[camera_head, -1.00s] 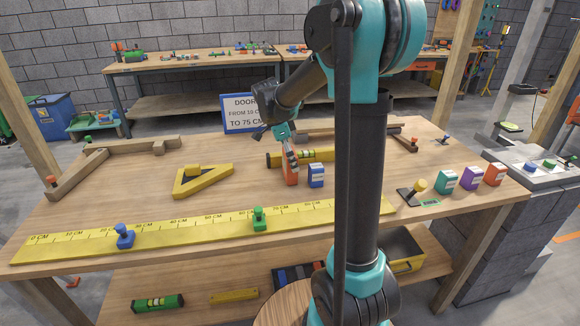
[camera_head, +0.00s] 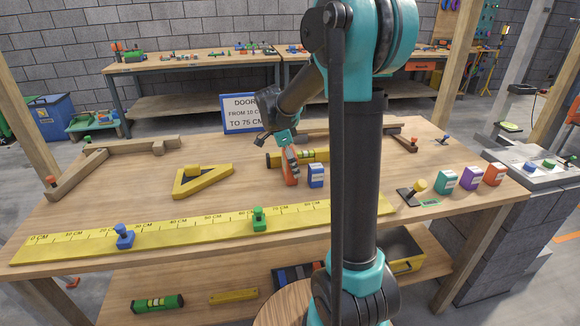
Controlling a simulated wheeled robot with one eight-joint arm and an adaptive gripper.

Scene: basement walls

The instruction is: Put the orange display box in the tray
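An orange box (camera_head: 290,178) stands on the workbench, left of a blue box (camera_head: 316,176). My gripper (camera_head: 291,160) reaches down onto the orange box from above, and its fingers overlap the box's upper part. The view is too small to tell whether the fingers are closed on it. A second orange box (camera_head: 495,174) stands at the bench's right end, beside a purple box (camera_head: 470,178) and a green box (camera_head: 445,182). A grey tray-like top (camera_head: 508,158) on a block pillar at the far right holds several small coloured pieces.
A yellow ruler (camera_head: 190,232) with blue and green knobs runs along the front. A yellow triangle (camera_head: 203,181) lies left of my gripper, a yellow level (camera_head: 322,155) behind it. My arm hides part of the bench.

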